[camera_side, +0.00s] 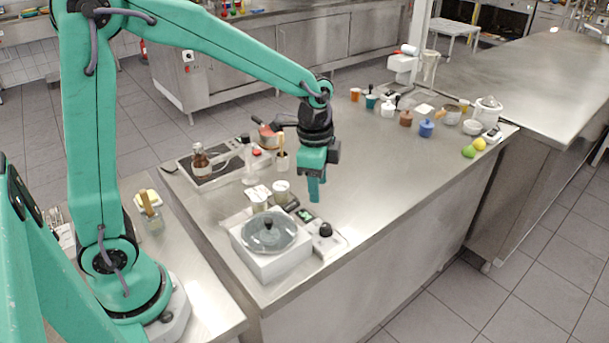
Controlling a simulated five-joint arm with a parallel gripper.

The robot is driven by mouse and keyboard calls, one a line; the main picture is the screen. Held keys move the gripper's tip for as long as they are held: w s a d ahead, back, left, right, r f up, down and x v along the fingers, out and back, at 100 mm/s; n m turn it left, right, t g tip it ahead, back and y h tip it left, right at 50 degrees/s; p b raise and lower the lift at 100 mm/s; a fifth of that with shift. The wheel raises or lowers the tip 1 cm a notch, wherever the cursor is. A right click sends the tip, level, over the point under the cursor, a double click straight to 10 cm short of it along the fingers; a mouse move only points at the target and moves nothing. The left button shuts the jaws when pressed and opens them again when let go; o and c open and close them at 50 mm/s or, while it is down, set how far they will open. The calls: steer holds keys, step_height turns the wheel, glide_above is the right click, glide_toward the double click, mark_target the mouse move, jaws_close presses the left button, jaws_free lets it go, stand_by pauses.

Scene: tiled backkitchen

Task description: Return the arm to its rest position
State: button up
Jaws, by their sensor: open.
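My gripper (314,190) hangs at the end of my green arm, pointing down above the steel counter (385,165). It is open, and nothing shows between its fingers. The arm reaches out from its base at the lower left, over the counter. A small unit with a black knob (325,230) stands beside the cooker, close below the gripper in the picture.
Left of the gripper are a brown bottle (201,160), a pot (270,138) and small cups (281,190). Jars, a blue pot (426,128), a lime (468,151) and a lemon (479,144) stand at the right. The counter's middle is mostly clear.

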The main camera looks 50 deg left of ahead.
steer(key=s+a+r+n+t, duration=0.2)
steer(key=s+r+n, duration=0.3)
steer(key=s, duration=0.3)
steer(key=s+a+r+n+t, duration=0.2)
steer(key=s+r+n, duration=0.3)
steer(key=s, duration=0.3)
steer(key=shift+s+a+n+t, duration=0.35)
steer(key=shift+s+n+t, duration=0.05)
stand_by(0.5)
